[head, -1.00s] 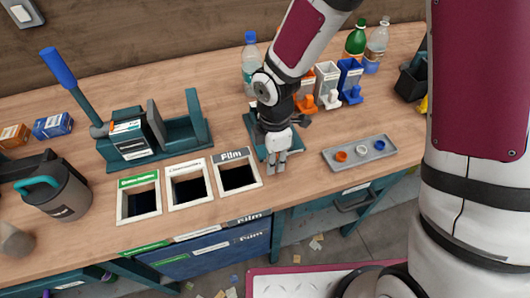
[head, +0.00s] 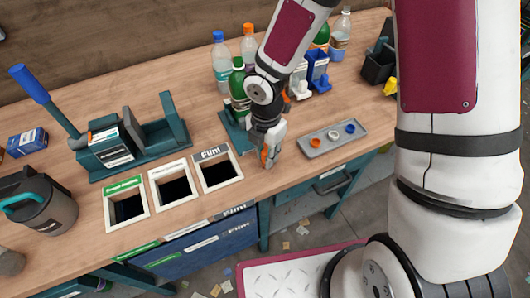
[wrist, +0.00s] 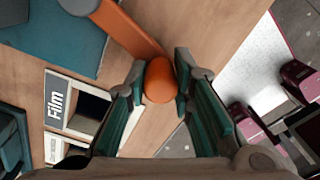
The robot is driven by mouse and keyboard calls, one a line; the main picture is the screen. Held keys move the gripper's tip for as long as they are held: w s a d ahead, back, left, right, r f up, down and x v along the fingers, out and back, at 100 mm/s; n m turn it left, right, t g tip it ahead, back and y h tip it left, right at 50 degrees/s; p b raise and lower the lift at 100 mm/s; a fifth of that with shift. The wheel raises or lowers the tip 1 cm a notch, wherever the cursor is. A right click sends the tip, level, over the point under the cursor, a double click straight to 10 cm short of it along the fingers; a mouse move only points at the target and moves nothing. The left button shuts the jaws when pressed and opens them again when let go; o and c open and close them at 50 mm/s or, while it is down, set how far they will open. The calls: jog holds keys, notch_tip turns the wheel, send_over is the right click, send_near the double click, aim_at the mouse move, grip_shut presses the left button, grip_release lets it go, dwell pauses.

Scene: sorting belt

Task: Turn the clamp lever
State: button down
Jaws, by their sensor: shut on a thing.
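The clamp lever is an orange arm (wrist: 125,27) with a rounded orange end (wrist: 160,80) in the wrist view. My gripper (wrist: 160,88) has its two fingers on either side of that end and is shut on it. In the head view my gripper (head: 268,155) is low over the front edge of the bench, with a bit of the orange lever (head: 264,156) showing at its fingers. The teal clamp base (wrist: 75,45) lies at upper left in the wrist view. Much of the clamp is hidden behind my gripper in the head view.
Three framed bin openings, one marked Film (head: 212,153), are left of my gripper. A grey tray (head: 333,142) with small caps is to the right. Bottles, including a green one (head: 238,90), stand behind. A teal press with a blue handle (head: 30,84) is farther left.

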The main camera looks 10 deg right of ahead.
jog(key=shift+d, duration=0.15)
jog(key=c, duration=1.4)
grip_release()
jog(key=shift+o, duration=0.2)
notch_tip(320, 180, up, 12)
